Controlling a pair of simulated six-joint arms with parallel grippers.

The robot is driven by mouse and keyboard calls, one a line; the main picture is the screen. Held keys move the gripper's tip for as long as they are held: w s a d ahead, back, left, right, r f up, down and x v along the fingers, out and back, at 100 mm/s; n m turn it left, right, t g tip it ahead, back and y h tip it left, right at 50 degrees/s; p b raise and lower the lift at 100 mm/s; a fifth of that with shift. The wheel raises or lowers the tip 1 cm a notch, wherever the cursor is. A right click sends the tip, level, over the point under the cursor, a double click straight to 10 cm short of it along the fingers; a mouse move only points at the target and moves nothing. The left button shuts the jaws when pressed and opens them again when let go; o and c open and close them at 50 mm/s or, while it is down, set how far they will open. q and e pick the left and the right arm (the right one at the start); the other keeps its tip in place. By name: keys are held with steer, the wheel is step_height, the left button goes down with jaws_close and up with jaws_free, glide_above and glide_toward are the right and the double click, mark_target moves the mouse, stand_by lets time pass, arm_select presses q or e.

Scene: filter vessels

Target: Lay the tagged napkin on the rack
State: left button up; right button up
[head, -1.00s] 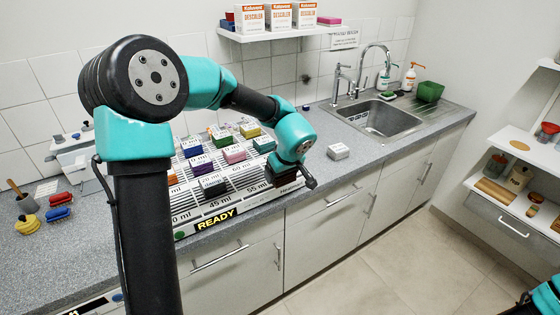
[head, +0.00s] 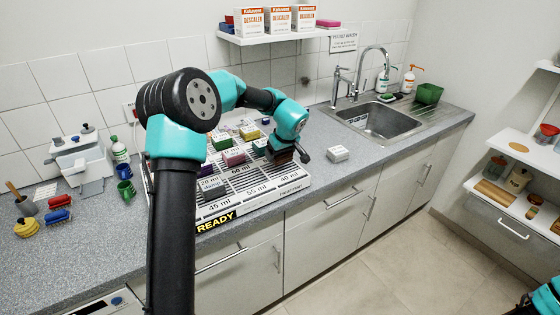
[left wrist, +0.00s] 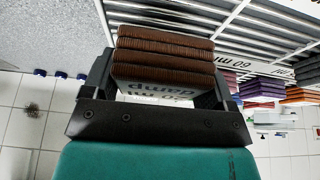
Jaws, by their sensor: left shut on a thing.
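My left gripper (head: 284,158) is shut on a dark brown folded napkin (head: 278,154) over the right part of the rack. In the left wrist view the napkin (left wrist: 163,55) shows several ribbed folds between the fingers, and a pale tag beneath them reads "damp", upside down. The rack (head: 240,208) is a white slatted unit with rows marked in ml and a yellow "READY" display at its front. Whether the napkin touches the slats cannot be told. Only a teal part of my right arm shows at the lower right corner; its gripper is out of sight.
A small white box (head: 337,154) sits on the counter right of the rack. The sink (head: 380,122) lies further right. Counter around the box is clear.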

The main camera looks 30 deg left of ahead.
mark_target(280, 160)
arm_select(q)
steer(key=shift+f, duration=0.1)
steer(key=shift+f, duration=1.65)
steer(key=shift+f, duration=0.2)
steer(key=o, duration=0.8)
steer(key=shift+r, duration=0.1)
steer(key=v, duration=1.2)
steer(key=shift+r, duration=0.1)
